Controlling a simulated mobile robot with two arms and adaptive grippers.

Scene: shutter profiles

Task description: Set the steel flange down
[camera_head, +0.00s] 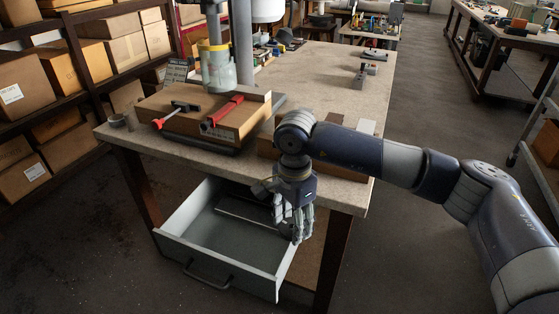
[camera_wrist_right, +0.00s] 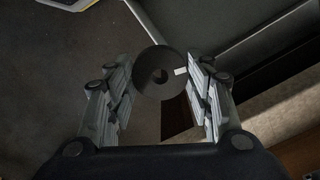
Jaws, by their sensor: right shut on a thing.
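My right gripper (camera_head: 297,228) hangs fingers-down over the right side of an open grey drawer (camera_head: 190,245) below the workbench. In the right wrist view, a dark round steel flange (camera_wrist_right: 148,88) with a centre hole sits between the fingertips of this gripper (camera_wrist_right: 160,92), which is shut on it. In the head view the fingers hide most of the flange, and I cannot make it out clearly there. My left gripper is not in view.
The workbench (camera_head: 325,75) stands above the drawer. A wooden box (camera_head: 240,125) with red-handled tools lies on its near left part. A flat dark item (camera_head: 243,207) lies in the drawer. Shelves with cardboard boxes (camera_head: 65,75) stand at left. The bench's middle is mostly clear.

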